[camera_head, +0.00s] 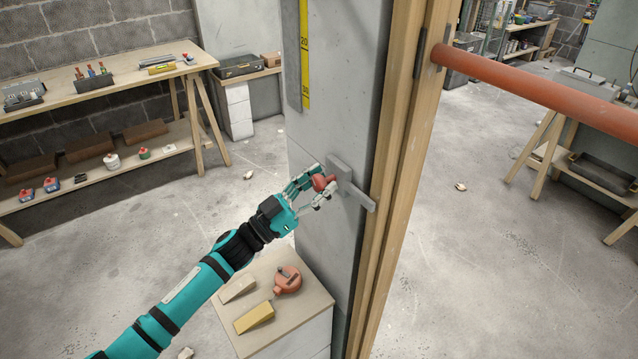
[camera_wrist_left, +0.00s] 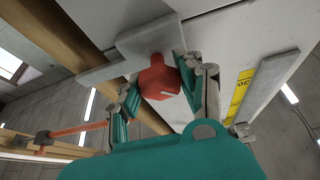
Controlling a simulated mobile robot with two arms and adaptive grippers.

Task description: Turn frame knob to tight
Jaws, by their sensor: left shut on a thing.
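The frame knob (camera_head: 320,182) is red and sits on a grey metal bracket (camera_head: 345,184) fixed to the grey wall post beside the wooden frame (camera_head: 398,180). My left gripper (camera_head: 318,186) is shut on the knob, with a finger on either side of it. In the left wrist view the red knob (camera_wrist_left: 157,77) shows between the fingertips, with a pale line on its face. The bracket plate (camera_wrist_left: 148,40) is behind it. I cannot read a tight mark near the knob. My right gripper is not in view.
A small table (camera_head: 312,303) below my left arm holds a red round tool (camera_head: 288,279) and two wedges, one yellow (camera_head: 254,317). An orange-red pipe (camera_head: 540,88) runs from the frame to the right. A workbench (camera_head: 110,95) stands at the left.

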